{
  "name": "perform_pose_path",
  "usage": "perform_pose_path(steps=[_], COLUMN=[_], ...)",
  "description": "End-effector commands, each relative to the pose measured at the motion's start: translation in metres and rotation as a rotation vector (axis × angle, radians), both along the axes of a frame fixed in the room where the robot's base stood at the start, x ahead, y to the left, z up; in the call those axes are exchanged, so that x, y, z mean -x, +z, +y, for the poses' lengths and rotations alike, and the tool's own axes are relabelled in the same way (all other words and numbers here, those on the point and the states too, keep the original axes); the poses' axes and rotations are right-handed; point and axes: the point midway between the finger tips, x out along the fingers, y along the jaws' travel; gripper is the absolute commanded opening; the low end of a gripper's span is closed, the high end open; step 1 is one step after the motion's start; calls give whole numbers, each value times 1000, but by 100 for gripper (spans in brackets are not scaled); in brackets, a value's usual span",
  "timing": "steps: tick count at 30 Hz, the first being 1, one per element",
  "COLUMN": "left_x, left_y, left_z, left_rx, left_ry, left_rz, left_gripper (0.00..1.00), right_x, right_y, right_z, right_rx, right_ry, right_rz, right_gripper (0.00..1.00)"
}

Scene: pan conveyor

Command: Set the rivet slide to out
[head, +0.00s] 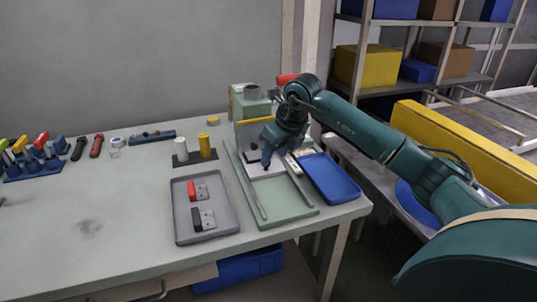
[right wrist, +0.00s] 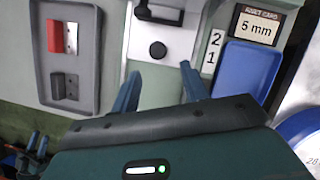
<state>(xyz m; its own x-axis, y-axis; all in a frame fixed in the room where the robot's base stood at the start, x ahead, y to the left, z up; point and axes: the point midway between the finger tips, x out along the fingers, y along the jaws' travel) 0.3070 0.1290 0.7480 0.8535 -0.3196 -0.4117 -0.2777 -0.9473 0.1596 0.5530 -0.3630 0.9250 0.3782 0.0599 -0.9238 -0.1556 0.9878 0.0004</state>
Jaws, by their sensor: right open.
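A green fixture (head: 301,212) with rails stands near the table's right end. On it lies a white plate (right wrist: 181,36), carrying a round black knob (right wrist: 158,50) and a dark bracket-like part (right wrist: 160,12). I cannot tell for sure which of these is the rivet slide, nor its setting. My right gripper (head: 266,160) is over the white plate. In the right wrist view its blue fingers (right wrist: 160,82) are apart and empty, with the knob beyond the gap between them. I cannot tell whether the fingers touch the plate. My left gripper is not in view.
A grey tray (head: 177,218) with a red and a black part lies left. A blue tray (head: 335,180) lies right, beside a "5 mm" rivet card (right wrist: 255,26) and marks "2" and "1" (right wrist: 212,48). A green block (head: 240,107) rises behind. The table's left front is clear.

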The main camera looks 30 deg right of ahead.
Motion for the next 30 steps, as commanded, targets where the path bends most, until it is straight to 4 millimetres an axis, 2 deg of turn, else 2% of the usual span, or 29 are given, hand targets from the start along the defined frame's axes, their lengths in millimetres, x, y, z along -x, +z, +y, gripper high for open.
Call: perform_pose_path(steps=[3, 6, 9, 20, 30], left_x=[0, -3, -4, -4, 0], left_y=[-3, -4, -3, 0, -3], left_z=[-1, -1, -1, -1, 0], left_rx=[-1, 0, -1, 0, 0], left_ry=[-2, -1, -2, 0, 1], left_rz=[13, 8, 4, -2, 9], left_gripper=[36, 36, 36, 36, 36], right_x=[-19, -22, -25, -26, -26], right_y=[1, -17, -24, -28, -28], right_z=[5, 4, 4, 4, 4], right_rx=[-1, 1, 0, 1, 1], right_ry=[2, 0, -1, 1, 0], right_rz=[0, 4, 1, 0, 0], right_gripper=[45, 45, 45, 45, 18])
